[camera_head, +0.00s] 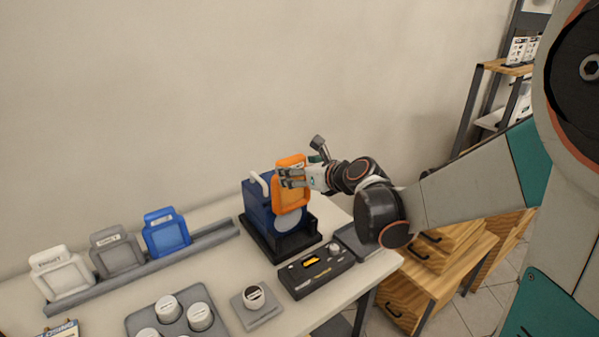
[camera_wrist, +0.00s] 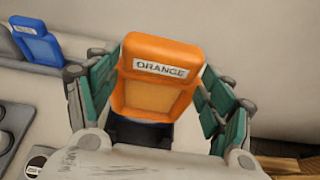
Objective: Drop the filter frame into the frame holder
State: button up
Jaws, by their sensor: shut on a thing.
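The orange filter frame (camera_head: 290,190) is upright in my gripper (camera_head: 287,177), whose fingers are shut on it. In the wrist view the orange frame (camera_wrist: 158,80), labelled ORANGE, sits between the green finger pads of my gripper (camera_wrist: 160,85). The frame is at the front of a dark blue device (camera_head: 258,205) with a white handle, on a black base (camera_head: 262,240); this appears to be the frame holder. A pale round lens shows just below the orange frame. I cannot tell whether the frame's lower edge is inside a slot or just above it.
A grey rack (camera_head: 150,270) at the left holds white (camera_head: 62,275), grey (camera_head: 117,252) and blue (camera_head: 166,233) frames. A black control box (camera_head: 317,270), a small cup on a pad (camera_head: 257,304) and a tray of white cups (camera_head: 176,312) stand in front. Wooden drawers (camera_head: 445,260) are at the right.

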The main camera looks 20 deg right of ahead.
aim_at(295, 206)
jog(key=shift+f, duration=0.2)
jog(key=shift+f+b, duration=5)
jog(key=shift+f, duration=1.1)
jog(key=o, duration=1.7)
jog(key=shift+v, duration=3.85)
jog(key=shift+a, duration=0.15)
